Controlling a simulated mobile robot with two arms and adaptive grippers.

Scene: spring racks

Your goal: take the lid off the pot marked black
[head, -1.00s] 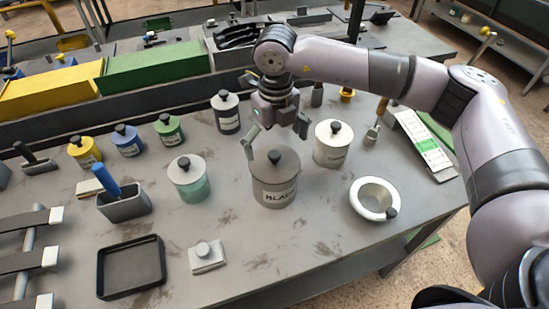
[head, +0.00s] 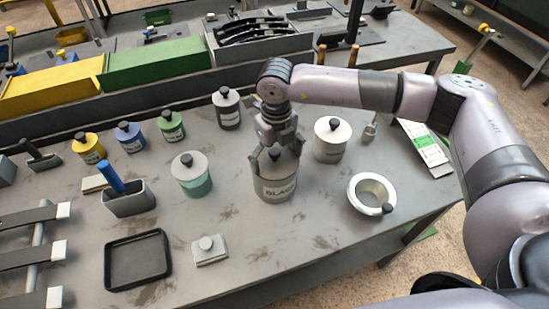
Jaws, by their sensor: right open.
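The pot marked BLACK (head: 276,191) stands upright on the grey table, in the middle of the head view. Its grey lid (head: 268,167) is on it, with a dark round knob (head: 273,154) at the centre. My right gripper (head: 276,162) is directly above the lid, pointing down, with its open fingers to either side of the knob. Whether the fingers touch the lid or knob I cannot tell. The gripper hides the back part of the lid. My left gripper is not in view.
A white-lidded pot (head: 331,140) stands close on the right, and a green pot (head: 192,174) on the left.

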